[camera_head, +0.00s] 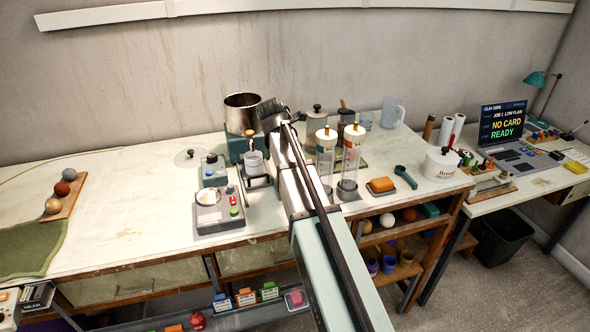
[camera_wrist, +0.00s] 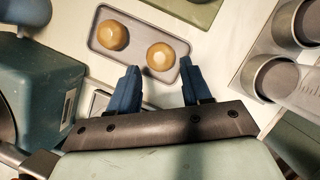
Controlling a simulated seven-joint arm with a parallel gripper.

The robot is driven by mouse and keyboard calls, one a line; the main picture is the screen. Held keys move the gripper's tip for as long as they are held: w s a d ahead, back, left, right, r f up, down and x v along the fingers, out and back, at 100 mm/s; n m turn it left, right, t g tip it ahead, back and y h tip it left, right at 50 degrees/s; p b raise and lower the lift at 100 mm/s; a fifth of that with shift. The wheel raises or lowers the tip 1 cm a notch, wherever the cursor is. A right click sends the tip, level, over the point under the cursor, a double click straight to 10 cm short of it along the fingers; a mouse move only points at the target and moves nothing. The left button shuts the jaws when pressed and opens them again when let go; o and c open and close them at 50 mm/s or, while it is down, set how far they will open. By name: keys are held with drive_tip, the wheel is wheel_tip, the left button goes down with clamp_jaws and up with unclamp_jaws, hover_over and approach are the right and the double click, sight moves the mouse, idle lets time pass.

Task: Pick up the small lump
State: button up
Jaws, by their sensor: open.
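In the wrist view, two round tan lumps sit apart on a grey tray (camera_wrist: 138,67). The left lump (camera_wrist: 113,35) looks a little larger. The right lump (camera_wrist: 160,56) looks slightly smaller, so it seems to be the small lump. My gripper (camera_wrist: 160,66) is open and empty, with its two blue fingers pointing at the tray. The right lump shows between and just beyond the fingertips; I cannot tell the height gap. In the head view my arm hides this tray, and I cannot make out the fingers there.
In the wrist view a teal box (camera_wrist: 50,90) stands close on the left and grey-based clear cylinders (camera_wrist: 275,75) on the right. In the head view a steel pot (camera_head: 241,112) stands behind my arm and a scale (camera_head: 218,212) lies left of it. The left bench is mostly clear.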

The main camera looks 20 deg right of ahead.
drive_tip(key=shift+x, duration=1.8)
drive_tip(key=shift+d+r, duration=0.1)
drive_tip(key=c, duration=0.7)
